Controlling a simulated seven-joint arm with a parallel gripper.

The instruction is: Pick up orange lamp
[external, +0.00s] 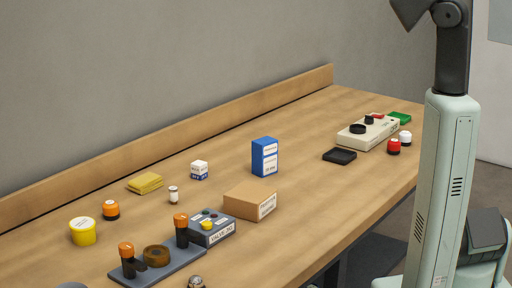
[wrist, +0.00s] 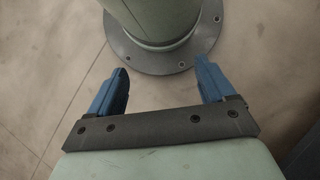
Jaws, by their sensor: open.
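The orange lamp (external: 111,209) is a small round orange cap on a black base. It stands upright on the wooden table at the left, just behind and right of a yellow tub (external: 83,232). My gripper (wrist: 162,76) shows in the wrist view with its two blue fingers wide apart and nothing between them. It points down at the floor beside my own round base. The external view shows part of my arm at the right, far from the lamp, but not the gripper. The lamp is not in the wrist view.
A dark plate with orange-topped posts (external: 157,264) and a grey control box (external: 208,228) stand at the front. A cardboard box (external: 250,201), blue box (external: 264,157) and yellow pads (external: 145,183) lie farther back. Red (external: 393,146) and white (external: 405,138) lamps stand at the right.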

